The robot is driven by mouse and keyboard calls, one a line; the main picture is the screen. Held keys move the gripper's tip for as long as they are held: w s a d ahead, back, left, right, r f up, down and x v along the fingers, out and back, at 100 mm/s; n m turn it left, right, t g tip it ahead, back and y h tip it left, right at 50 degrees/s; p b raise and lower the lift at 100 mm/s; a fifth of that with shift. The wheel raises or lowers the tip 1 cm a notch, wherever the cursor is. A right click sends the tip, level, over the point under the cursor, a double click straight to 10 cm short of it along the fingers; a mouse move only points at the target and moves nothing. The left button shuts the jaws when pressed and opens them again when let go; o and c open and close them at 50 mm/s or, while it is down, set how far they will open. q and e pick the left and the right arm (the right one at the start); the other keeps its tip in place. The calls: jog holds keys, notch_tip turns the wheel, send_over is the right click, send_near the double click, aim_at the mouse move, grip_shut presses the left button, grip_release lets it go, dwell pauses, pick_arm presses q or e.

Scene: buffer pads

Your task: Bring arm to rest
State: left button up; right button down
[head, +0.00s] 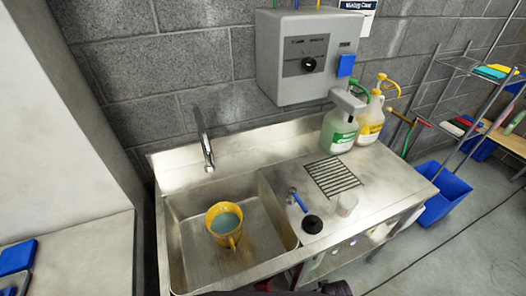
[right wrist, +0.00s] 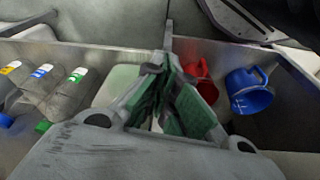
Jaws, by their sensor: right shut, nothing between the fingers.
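My right gripper (right wrist: 169,62) shows in the right wrist view. Its green-padded fingers come together at the tips with nothing between them. It points toward a metal shelf or tray holding bottles and jugs, and I cannot tell whether it touches anything there. My right gripper cannot be made out in the head view. My left gripper is not in view.
A steel sink (head: 180,250) holds a yellow jug (head: 220,240) with bluish liquid. In the right wrist view, a blue jug (right wrist: 250,92), a red jug (right wrist: 204,82) and clear bottles (right wrist: 65,98) surround the gripper.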

jog(key=s+d+f+b, duration=0.1)
jog(key=s+d+f, duration=0.1)
jog(key=s+f, duration=0.9)
jog(key=s+d+f+g+b, duration=0.1)
jog(key=s+d+f, duration=0.1)
jog(key=s+f, duration=1)
jog(key=shift+s+f, duration=0.3)
jog(key=shift+f, duration=0.65)
